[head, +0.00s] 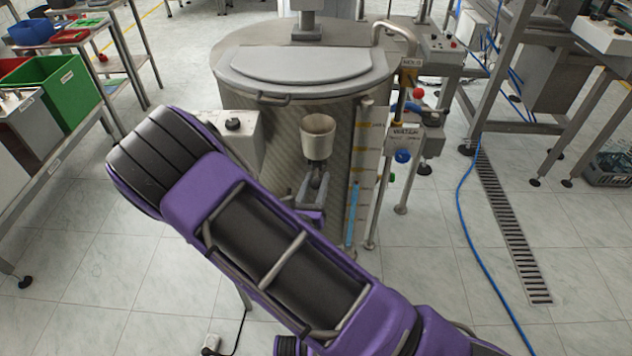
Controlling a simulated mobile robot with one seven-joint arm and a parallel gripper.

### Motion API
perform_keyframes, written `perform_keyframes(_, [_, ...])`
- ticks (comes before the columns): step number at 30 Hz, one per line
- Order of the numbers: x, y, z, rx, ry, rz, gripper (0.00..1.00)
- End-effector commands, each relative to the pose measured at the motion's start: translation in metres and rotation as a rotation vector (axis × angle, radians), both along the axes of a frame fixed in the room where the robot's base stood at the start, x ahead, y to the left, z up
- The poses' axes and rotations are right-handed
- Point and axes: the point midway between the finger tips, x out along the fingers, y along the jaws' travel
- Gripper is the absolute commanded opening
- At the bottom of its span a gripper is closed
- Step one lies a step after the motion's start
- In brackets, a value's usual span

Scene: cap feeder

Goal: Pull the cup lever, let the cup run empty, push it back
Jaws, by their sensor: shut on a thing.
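The small metal cup (318,138) is mounted upright on the front of a large steel tank (290,150). My gripper (316,177) is directly below the cup, its grey fingers pointing up, and is shut on the cup lever. The lever is mostly hidden between the fingers, so I cannot tell its exact position. The inside of the cup and its contents are not visible from here. My purple arm crosses the foreground and covers the lower part of the tank.
A gauge strip with yellow marks (358,170) stands right of the cup. Labelled valves, including a blue knob (403,156) and a red knob (418,93), are farther right. A bench with a green bin (70,95) is at left. A blue hose (463,225) crosses the floor at right.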

Motion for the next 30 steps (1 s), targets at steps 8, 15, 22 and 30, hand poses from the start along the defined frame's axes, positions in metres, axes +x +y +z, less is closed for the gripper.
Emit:
perform_keyframes(8, [0.000, 0.000, 0.000, 0.000, 0.000, 0.000, 0.00])
perform_keyframes(15, [-0.017, 0.002, 0.000, 0.000, 0.003, 0.002, 0.00])
perform_keyframes(22, [-0.040, 0.001, -0.001, -0.001, 0.003, 0.001, 0.00])
perform_keyframes(30, [-0.041, 0.001, -0.001, -0.001, 0.004, -0.001, 0.53])
